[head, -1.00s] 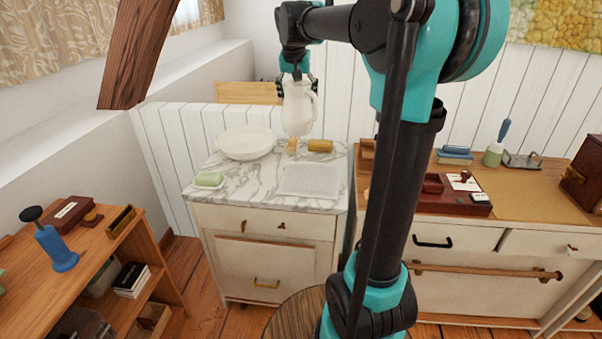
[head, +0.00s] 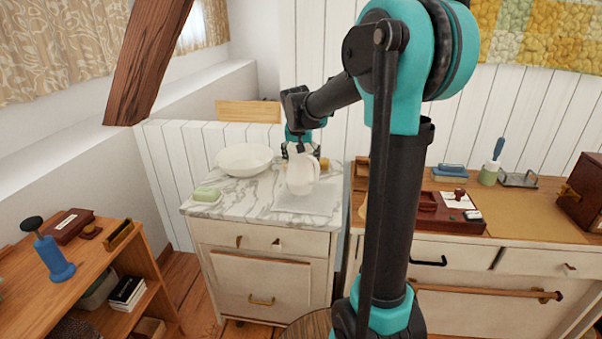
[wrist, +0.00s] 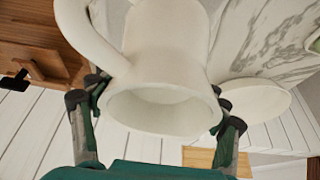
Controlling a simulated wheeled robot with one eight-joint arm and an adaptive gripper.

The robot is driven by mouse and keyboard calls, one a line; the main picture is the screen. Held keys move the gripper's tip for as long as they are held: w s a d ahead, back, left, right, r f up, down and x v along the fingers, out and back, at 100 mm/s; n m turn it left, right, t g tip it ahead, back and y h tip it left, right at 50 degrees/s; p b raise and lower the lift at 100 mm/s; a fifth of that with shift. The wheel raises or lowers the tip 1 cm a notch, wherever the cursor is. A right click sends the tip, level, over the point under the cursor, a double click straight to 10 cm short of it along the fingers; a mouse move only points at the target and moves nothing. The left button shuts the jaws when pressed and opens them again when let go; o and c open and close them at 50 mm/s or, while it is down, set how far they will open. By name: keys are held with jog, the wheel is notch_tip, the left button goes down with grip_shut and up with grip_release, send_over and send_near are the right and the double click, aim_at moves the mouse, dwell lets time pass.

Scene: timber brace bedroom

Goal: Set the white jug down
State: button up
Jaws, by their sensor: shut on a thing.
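The white jug (head: 301,176) is upright at the marble-topped washstand (head: 240,199), over the pale textured mat (head: 290,207). Its base appears at or very near the mat; I cannot tell if it touches. My gripper (head: 300,151) reaches down from behind and above and is shut on the jug near its rim. In the wrist view the jug (wrist: 160,55) fills the middle, mouth toward the camera and handle at upper left. My gripper's fingers (wrist: 157,92) sit on either side of it.
A white bowl (head: 243,158) stands at the back left of the marble, with a green soap on a dish (head: 207,195) at front left. A yellow roll (head: 323,164) is partly hidden behind the jug. A desk with a red-brown tray (head: 443,213) stands to the right.

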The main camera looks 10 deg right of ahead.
aim_at(301, 174)
notch_tip(301, 174, down, 5)
jog(key=shift+f, duration=0.2)
dwell(0.3)
jog(key=shift+s+f, duration=0.1)
jog(key=shift+f, duration=0.55)
jog(key=o, duration=1.8)
jog(key=shift+c, duration=0.2)
jog(key=shift+r, duration=0.1)
